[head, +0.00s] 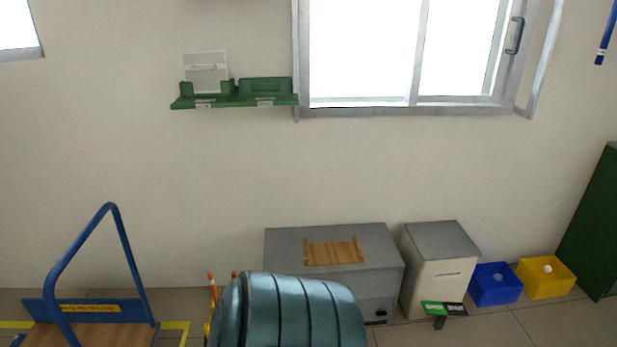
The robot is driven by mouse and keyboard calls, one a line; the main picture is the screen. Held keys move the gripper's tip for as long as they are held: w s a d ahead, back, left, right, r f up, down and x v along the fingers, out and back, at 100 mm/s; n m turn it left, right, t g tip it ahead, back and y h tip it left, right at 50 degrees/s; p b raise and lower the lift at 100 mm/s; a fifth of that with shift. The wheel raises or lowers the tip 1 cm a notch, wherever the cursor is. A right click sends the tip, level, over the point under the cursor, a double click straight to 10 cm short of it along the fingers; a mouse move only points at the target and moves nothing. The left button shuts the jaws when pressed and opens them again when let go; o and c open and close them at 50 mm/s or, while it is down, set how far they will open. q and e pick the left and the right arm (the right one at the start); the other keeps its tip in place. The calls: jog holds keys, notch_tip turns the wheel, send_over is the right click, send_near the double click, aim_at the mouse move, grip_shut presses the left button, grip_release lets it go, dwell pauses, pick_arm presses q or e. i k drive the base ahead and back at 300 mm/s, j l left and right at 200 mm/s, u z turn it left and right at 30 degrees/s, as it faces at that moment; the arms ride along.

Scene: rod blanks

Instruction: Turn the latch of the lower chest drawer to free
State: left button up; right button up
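A grey chest (285,250) stands against the wall in the lower middle of the head view. Part of its drawer front (379,307) shows at the right, with a small dark fitting (377,318) low on it. I cannot tell whether this fitting is the latch or a handle, or how a latch is turned. A large teal ribbed round thing (300,305) in the foreground hides much of the chest's front. Neither of my grippers is in view.
A slatted wooden piece (333,252) lies on the chest. To the right stand a light cabinet (440,243), a blue bin (495,285) and a yellow bin (546,280). A blue-handled cart (90,308) stands at left. A green wall shelf (235,100) hangs above.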

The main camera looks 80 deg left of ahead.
aim_at(380, 311)
jog(key=u, duration=2.5)
